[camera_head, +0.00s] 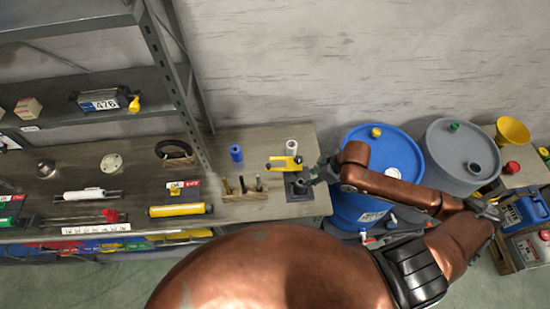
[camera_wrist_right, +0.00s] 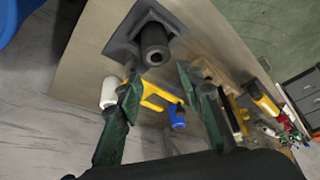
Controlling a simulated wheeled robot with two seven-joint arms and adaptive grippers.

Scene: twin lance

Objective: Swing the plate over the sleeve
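The yellow plate (camera_head: 284,163) lies beside the grey square base (camera_head: 300,196) on the bench; it also shows in the right wrist view (camera_wrist_right: 152,104). A dark hollow cylinder (camera_wrist_right: 154,42) stands on that base. A white cylinder (camera_head: 292,146) and a blue cylinder (camera_head: 236,153) stand behind and left of the plate. I cannot tell which one is the sleeve. My right gripper (camera_head: 308,182) is close to the base and plate. In the wrist view its green fingers (camera_wrist_right: 159,72) are apart, with nothing clearly gripped. My left gripper is not in view.
A wooden rack (camera_head: 245,193) with upright pegs stands at the bench's front. A grey shelf post (camera_head: 178,80) rises left of it. A blue drum (camera_head: 375,150) and a grey drum (camera_head: 455,150) stand right of the bench.

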